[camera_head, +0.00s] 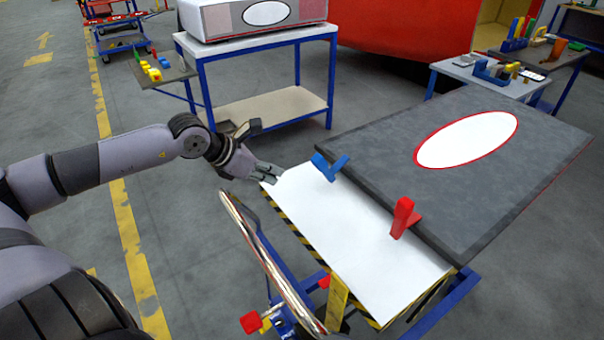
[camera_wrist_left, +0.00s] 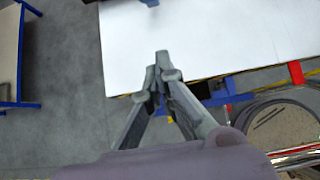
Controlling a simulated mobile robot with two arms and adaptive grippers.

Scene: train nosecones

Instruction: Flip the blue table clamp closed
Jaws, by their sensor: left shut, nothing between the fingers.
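The blue table clamp (camera_head: 329,166) stands at the far left edge of the dark grey panel, where the panel meets the white tabletop (camera_head: 345,238). Its blue lever sticks up at a slant, so it looks open. My left gripper (camera_head: 279,174) is shut and empty at the table's left corner, to the left of the clamp and apart from it. In the left wrist view the gripper (camera_wrist_left: 157,70) shows its fingertips together over the white tabletop edge. A small piece of blue (camera_wrist_left: 150,2) shows at that view's top edge. My right gripper is not in view.
A red clamp (camera_head: 403,217) stands upright nearer on the same panel edge. The grey panel (camera_head: 470,205) with a white oval covers the table's right side. A curved metal rail (camera_head: 268,262) runs along the near left side. A blue-framed table (camera_head: 262,45) stands behind.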

